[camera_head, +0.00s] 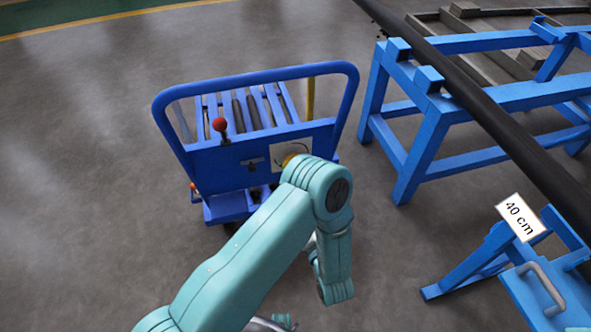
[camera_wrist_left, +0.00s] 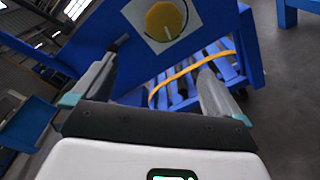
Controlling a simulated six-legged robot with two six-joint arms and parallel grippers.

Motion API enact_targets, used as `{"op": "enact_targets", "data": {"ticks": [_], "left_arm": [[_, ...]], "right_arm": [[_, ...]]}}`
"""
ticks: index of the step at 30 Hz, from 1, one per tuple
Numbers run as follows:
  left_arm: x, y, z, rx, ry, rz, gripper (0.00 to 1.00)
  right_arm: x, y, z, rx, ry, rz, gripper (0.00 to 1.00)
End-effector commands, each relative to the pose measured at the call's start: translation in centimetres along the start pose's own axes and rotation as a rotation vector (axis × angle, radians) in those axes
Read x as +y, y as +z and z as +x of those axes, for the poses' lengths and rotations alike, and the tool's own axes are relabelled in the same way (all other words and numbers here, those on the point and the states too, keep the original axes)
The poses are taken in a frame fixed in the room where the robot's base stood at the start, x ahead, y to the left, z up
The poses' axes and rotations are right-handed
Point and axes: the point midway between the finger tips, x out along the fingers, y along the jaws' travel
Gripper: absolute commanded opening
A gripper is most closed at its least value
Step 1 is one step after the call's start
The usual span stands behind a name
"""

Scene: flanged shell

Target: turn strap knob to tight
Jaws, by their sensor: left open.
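The strap knob (camera_wrist_left: 166,20) is a round yellow dial on a white plate with a dark curved mark, fixed to the blue panel of a cart. In the head view the knob (camera_head: 293,158) shows only partly, behind my left arm's joint. My left gripper (camera_wrist_left: 157,68) is open and empty in the wrist view. Its two fingers are apart, with the knob above and beyond them, not between them. A yellow strap (camera_wrist_left: 188,72) runs across the cart's rollers. My left gripper is hidden in the head view, and my right gripper is not in view.
The blue cart (camera_head: 215,168) has a looped handle and a red-topped lever (camera_head: 220,125) left of the knob. A blue stand (camera_head: 428,130) carries a long dark pipe (camera_head: 480,105) at the right. A "40 cm" sign (camera_head: 521,218) is at lower right. The floor left is clear.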

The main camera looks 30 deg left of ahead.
Motion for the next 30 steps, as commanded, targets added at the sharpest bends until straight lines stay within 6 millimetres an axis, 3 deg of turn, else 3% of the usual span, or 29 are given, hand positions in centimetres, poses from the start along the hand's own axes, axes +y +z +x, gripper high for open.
{"op": "enact_targets", "data": {"ticks": [1, 6, 8, 12, 19, 30], "left_arm": [[-0.5, -0.5, 0.1, 0.0, 0.001, -0.153, 1.0], [-0.8, -0.6, 0.3, -0.011, 0.005, -0.688, 1.0], [-0.9, -0.4, 0.3, -0.023, 0.006, -0.788, 1.0], [-0.8, 0.5, 0.2, -0.053, 0.005, -0.831, 1.0], [-0.7, 1.2, 1.2, -0.065, 0.004, -0.849, 1.0], [-0.4, 1.6, 9.5, -0.066, 0.008, -0.85, 1.0]], "right_arm": [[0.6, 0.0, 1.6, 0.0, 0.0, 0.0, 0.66], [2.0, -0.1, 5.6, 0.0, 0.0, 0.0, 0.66], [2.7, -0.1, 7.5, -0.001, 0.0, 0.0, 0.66], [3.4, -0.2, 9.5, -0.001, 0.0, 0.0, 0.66], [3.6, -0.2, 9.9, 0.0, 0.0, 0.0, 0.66], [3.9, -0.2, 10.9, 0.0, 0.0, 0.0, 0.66]]}}
